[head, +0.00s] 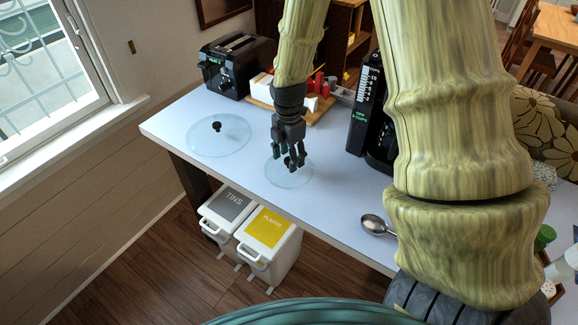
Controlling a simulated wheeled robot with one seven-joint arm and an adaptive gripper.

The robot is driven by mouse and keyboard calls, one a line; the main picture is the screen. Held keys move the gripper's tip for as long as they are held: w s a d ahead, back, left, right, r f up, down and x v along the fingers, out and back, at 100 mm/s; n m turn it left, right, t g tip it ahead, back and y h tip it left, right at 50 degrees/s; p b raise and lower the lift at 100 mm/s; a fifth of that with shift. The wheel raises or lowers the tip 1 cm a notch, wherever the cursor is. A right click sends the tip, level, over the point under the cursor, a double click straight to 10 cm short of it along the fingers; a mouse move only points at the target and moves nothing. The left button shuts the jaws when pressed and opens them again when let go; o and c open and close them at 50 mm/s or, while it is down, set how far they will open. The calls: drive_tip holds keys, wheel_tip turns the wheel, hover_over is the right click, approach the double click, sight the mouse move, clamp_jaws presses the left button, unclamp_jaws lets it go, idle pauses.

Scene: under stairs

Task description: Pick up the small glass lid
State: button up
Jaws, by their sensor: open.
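The small glass lid (289,178) lies flat on the white counter in the head view, a clear round disc with a dark knob at its middle. My gripper (290,163) points down over this lid with its fingers open around or right beside the knob; the fingers partly hide the knob, and I cannot tell whether they touch it. A larger glass lid (219,142) with a black knob lies flat on the counter to the left.
A black toaster (237,66) stands behind the large lid. A wooden tray (268,105) with red and white items is behind my gripper. A black coffee machine (368,130) is to the right. A spoon (376,224) lies near the front edge. Two bins (268,243) stand below.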

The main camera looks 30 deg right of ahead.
drive_tip(key=shift+f, duration=0.85)
drive_tip(key=c, duration=1.2)
clamp_jaws()
drive_tip(key=shift+r, duration=0.1)
drive_tip(key=shift+r+b, duration=0.4)
drive_tip(key=shift+r, duration=0.45)
drive_tip(key=shift+r+b, duration=0.35)
drive_tip(key=shift+r, duration=0.5)
drive_tip(key=s+a+r+b, duration=0.1)
drive_tip(key=s+a+b, duration=0.2)
drive_tip(key=s+a, duration=0.8)
drive_tip(key=shift+a+r+b, duration=0.25)
drive_tip(key=shift+b, duration=0.15)
